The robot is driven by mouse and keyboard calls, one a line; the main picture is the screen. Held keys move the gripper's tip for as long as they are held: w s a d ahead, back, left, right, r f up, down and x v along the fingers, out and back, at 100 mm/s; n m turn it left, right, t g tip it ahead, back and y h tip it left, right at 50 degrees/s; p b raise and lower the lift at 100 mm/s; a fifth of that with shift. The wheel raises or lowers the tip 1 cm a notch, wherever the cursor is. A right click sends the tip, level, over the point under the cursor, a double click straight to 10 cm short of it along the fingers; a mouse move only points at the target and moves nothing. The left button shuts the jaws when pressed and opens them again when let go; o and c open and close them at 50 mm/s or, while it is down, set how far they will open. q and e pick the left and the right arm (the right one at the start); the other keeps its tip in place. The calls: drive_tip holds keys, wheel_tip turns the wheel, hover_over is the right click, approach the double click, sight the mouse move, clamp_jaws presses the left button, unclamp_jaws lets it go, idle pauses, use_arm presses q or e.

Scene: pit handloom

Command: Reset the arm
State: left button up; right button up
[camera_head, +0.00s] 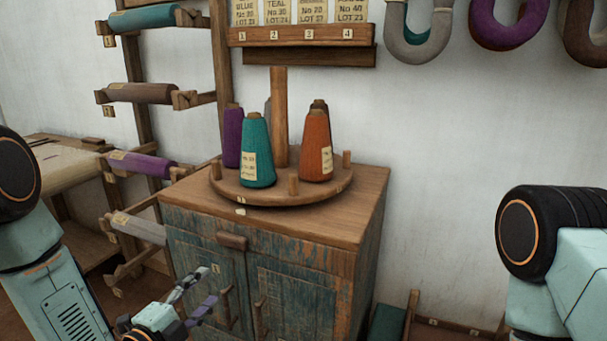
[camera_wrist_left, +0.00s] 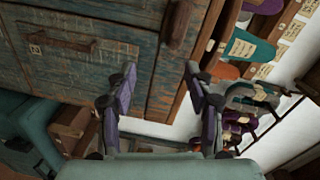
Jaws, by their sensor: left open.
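My left gripper (camera_head: 196,292) is low in front of the cabinet doors in the head view, its purple-grey fingers apart. In the left wrist view my left gripper (camera_wrist_left: 160,85) is open with nothing between its fingertips, and the worn blue-green cabinet front (camera_wrist_left: 95,70) lies beyond it. My left arm comes in at the lower left of the head view. At the right edge, part of my right arm shows, but its gripper is out of view.
The wooden cabinet (camera_head: 350,207) carries a round turntable (camera_head: 275,194) with teal (camera_head: 257,150), orange (camera_head: 316,147) and purple (camera_head: 232,137) yarn cones. A rack of fabric rolls (camera_head: 140,93) stands left. Yarn hanks (camera_head: 418,50) hang on the wall.

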use_arm(q)
drive_tip(key=s+f+n+g+y, duration=0.4)
drive_tip(key=s+f+n+g, duration=0.4)
drive_tip(key=s+f+n, duration=0.7)
drive_tip(key=s+f+n+g, duration=0.2)
drive_tip(key=s+g, duration=0.2)
drive_tip(key=s, duration=0.6)
drive_tip(key=s+f+n+g+y, duration=0.1)
drive_tip(key=s+f+n+g, duration=0.1)
drive_tip(key=s, duration=0.8)
drive_tip(key=shift+s+f+n+g+y, duration=0.2)
drive_tip(key=shift+f+n+g+y, duration=0.1)
drive_tip(key=shift+f+g, duration=0.6)
drive_tip(key=shift+r, duration=0.15)
